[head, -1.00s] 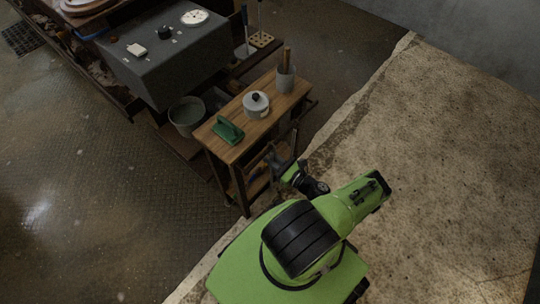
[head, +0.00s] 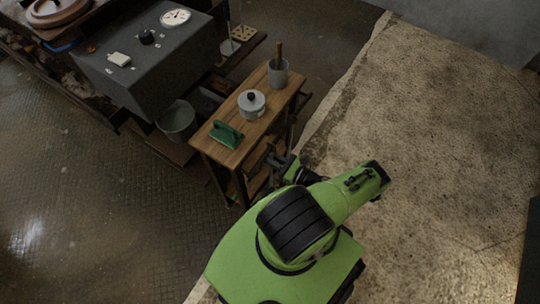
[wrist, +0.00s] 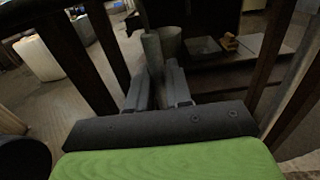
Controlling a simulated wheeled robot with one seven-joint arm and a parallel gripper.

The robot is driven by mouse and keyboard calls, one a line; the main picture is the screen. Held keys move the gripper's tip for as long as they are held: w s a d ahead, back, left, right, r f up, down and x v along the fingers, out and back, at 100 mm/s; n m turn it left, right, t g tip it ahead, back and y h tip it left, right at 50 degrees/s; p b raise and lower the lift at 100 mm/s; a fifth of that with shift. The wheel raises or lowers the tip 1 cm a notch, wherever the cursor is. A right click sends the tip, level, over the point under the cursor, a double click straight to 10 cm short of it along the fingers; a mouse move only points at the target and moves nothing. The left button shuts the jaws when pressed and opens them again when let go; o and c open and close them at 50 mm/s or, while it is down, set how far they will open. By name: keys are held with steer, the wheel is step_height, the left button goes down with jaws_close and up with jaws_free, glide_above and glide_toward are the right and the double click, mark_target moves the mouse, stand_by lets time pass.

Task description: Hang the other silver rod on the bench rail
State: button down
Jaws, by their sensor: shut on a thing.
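My gripper (head: 279,161) is low beside the small wooden cart (head: 238,150) in the head view. In the wrist view my gripper (wrist: 160,80) has its two grey fingers close together on a grey, rod-like piece (wrist: 152,50), which stands up from between the fingertips. I take it for the silver rod; its lower part is hidden by the fingers. In the head view the held piece cannot be made out. I cannot pick out the bench rail with certainty; the grey-covered bench (head: 150,55) stands at upper left.
A green brush-like tool (head: 225,135), a lidded pot (head: 251,103) and a grey cup (head: 277,72) stand on the cart. A bucket (head: 178,122) is left of it. Dark posts (wrist: 98,45) flank my gripper in the wrist view. Floor at right is clear.

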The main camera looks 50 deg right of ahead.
steer(key=c, duration=1)
jaws_free()
steer(key=shift+o, duration=0.2)
steer(key=shift+s, duration=0.1)
steer(key=s+d, duration=0.2)
steer(key=s, duration=1.3)
steer(key=shift+s+d, duration=0.25)
